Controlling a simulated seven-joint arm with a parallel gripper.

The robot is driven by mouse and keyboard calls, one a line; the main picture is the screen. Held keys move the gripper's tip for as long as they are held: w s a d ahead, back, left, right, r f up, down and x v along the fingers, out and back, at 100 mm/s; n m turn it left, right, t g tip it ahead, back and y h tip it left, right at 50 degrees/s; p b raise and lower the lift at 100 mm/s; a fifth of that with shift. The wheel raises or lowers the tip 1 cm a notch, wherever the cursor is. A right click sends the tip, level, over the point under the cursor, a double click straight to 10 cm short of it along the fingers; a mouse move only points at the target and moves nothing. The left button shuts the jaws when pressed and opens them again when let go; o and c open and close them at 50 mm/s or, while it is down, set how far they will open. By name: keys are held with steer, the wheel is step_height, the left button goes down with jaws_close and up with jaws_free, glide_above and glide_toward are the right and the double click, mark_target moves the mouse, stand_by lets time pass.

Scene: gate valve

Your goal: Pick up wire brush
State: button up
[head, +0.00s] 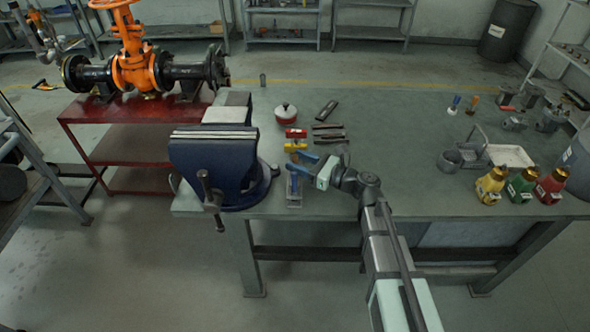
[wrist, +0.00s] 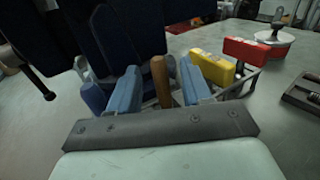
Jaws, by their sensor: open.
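My gripper (head: 302,164) is open, its two blue fingers spread over a small wire rack on the bench beside the vise. In the wrist view a brown wooden handle (wrist: 160,82) stands upright between the fingertips (wrist: 160,88), with visible gaps at the sides. It may be the wire brush; no bristles show. A grey rounded piece (wrist: 171,66) is just behind it. A dark blue handle (wrist: 92,97) stands outside the left finger. The rack (head: 294,202) is partly hidden by the gripper in the head view.
The blue vise (head: 212,165) stands close left of my gripper. A yellow block (wrist: 213,67), a red block (wrist: 247,50) and a white-lidded pot (head: 286,113) are beyond it. Dark flat tools (head: 328,132) lie to the right. The middle of the bench (head: 400,135) is clear.

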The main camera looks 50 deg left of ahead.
steer(key=x, duration=0.3)
steer(key=shift+a, duration=0.2)
jaws_close()
